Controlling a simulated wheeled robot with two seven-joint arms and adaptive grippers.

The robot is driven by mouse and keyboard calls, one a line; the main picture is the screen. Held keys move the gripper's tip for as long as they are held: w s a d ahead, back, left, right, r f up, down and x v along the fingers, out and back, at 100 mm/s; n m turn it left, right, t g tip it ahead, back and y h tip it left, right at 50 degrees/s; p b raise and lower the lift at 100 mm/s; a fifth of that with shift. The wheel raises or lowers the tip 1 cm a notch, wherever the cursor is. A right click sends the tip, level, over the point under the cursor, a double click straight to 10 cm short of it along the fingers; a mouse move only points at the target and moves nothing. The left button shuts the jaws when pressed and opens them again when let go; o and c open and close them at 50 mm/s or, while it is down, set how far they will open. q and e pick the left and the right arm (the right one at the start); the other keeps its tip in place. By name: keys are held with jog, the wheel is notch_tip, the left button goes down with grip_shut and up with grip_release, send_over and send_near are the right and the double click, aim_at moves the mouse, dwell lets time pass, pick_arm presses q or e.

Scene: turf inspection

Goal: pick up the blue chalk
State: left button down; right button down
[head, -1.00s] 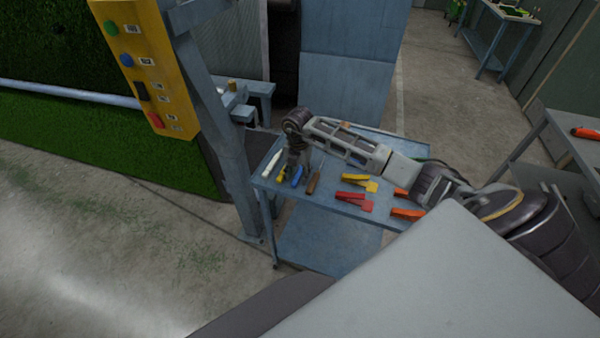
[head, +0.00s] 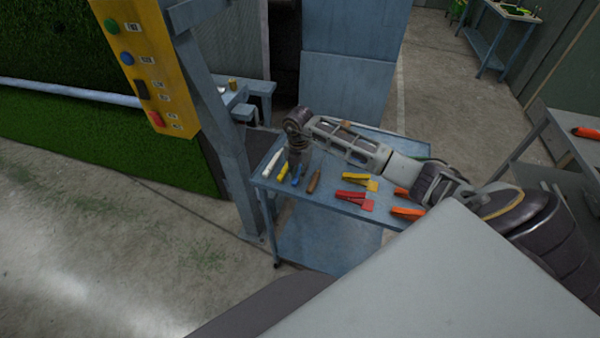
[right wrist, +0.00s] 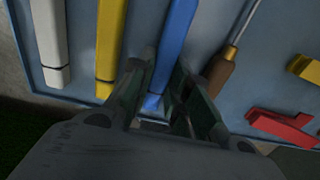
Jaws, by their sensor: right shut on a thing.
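The blue chalk (right wrist: 172,48) is a long blue stick on the blue cart top, between the yellow chalk (right wrist: 110,45) and a screwdriver with a brown handle (right wrist: 219,74). In the head view the blue chalk (head: 296,180) shows just below my right gripper (head: 297,172). In the right wrist view my right gripper (right wrist: 158,95) has its fingers on both sides of the chalk's near end, shut on it. Whether the chalk is clear of the cart top cannot be told. My left gripper is not in view.
A white chalk (head: 272,164) lies left of the yellow one. Red (head: 355,200) and yellow (head: 360,181) clips and orange-handled tools (head: 407,213) lie to the right on the cart (head: 335,213). A post with a yellow control panel (head: 150,60) stands left of the cart.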

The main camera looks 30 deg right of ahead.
jog(key=shift+r, duration=0.15)
notch_tip(320, 180, up, 10)
jog(key=b, duration=0.1)
jog(key=shift+b, duration=0.35)
jog(key=shift+a, duration=0.15)
dwell(0.6)
